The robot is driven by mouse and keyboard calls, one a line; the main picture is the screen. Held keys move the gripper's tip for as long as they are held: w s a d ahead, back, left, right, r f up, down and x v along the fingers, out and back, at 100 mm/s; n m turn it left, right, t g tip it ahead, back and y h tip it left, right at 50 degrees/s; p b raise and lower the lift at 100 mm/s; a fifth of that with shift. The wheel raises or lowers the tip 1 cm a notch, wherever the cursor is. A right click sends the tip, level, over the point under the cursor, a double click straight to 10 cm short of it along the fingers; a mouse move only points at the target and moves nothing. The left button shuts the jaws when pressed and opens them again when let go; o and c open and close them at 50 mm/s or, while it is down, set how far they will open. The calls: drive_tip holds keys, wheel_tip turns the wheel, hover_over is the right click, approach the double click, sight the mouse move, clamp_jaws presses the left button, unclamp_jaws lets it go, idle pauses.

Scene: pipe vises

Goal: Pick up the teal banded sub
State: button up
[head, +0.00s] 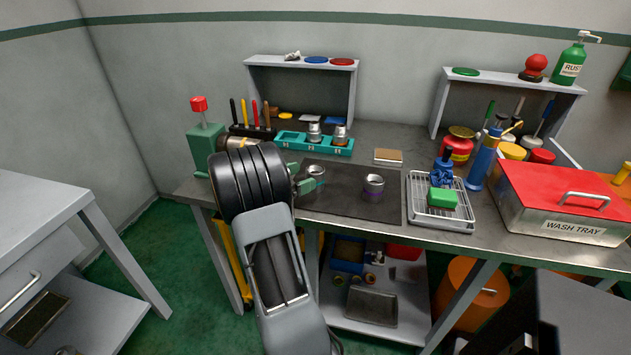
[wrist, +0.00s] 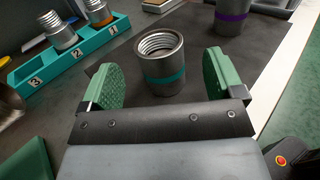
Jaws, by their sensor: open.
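The teal banded sub (wrist: 162,68) is a grey metal cylinder with a threaded open top and a teal band. It stands upright on the dark mat, and in the head view it also shows (head: 316,172) just right of my gripper. My gripper (wrist: 165,85) is open, with green pads on either side of the sub in the wrist view.
A teal numbered rack (wrist: 40,84) holding two subs stands behind left, also in the head view (head: 290,141). A wire tray (head: 418,211) with a green block, and a red-lidded wash tray (head: 560,190), stand to the right. The mat (head: 345,205) is clear in front.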

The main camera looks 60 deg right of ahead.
sight(317, 169)
drive_tip(key=shift+x, duration=2.9)
drive_tip(key=shift+w+r, duration=0.1)
drive_tip(key=shift+c, duration=0.3)
drive_tip(key=c, duration=1.1)
drive_tip(key=shift+r, duration=0.15)
